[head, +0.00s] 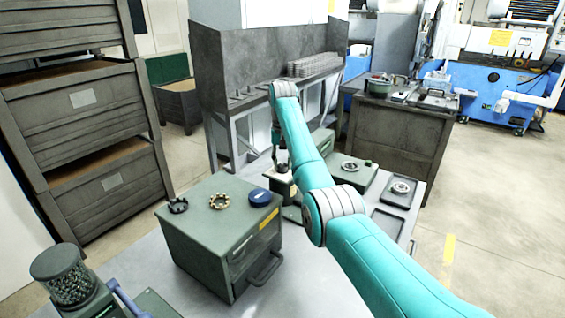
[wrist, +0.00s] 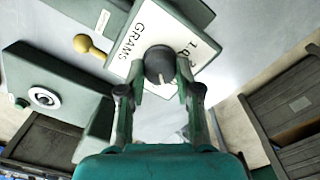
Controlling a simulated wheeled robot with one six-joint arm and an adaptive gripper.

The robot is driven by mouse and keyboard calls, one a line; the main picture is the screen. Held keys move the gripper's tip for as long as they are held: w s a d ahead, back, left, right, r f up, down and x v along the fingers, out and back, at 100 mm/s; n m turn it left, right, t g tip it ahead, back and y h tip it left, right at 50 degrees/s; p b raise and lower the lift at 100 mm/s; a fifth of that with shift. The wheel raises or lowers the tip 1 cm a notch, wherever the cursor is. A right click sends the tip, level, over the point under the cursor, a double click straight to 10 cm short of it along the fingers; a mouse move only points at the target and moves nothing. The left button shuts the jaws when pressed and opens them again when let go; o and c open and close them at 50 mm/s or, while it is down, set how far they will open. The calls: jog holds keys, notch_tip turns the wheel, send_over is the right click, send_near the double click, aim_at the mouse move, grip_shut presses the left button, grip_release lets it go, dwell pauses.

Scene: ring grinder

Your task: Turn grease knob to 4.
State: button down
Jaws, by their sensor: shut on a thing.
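The dark round grease knob (wrist: 158,62) sits on a white dial plate (wrist: 141,28) marked GRAMS in the wrist view. A few digits show on the plate to the right of the knob; the rest of the scale is hidden by the knob and fingers. A pale pointer mark on the knob faces down towards my palm. My gripper (wrist: 160,73) is shut on the knob, one finger on each side. In the head view my gripper (head: 280,160) reaches down at the small grease unit behind the green cabinet, and my arm hides part of it.
A yellow ball-ended handle (wrist: 88,46) sticks out near the dial. A green block with a ring (wrist: 43,97) stands to its left. In the head view a green cabinet (head: 205,245) carries several ring parts. Trays (head: 400,190) lie right of my arm.

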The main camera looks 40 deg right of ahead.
jog(key=shift+f+m, duration=0.1)
jog(key=shift+m, duration=1.6)
jog(key=c, duration=0.8)
grip_release()
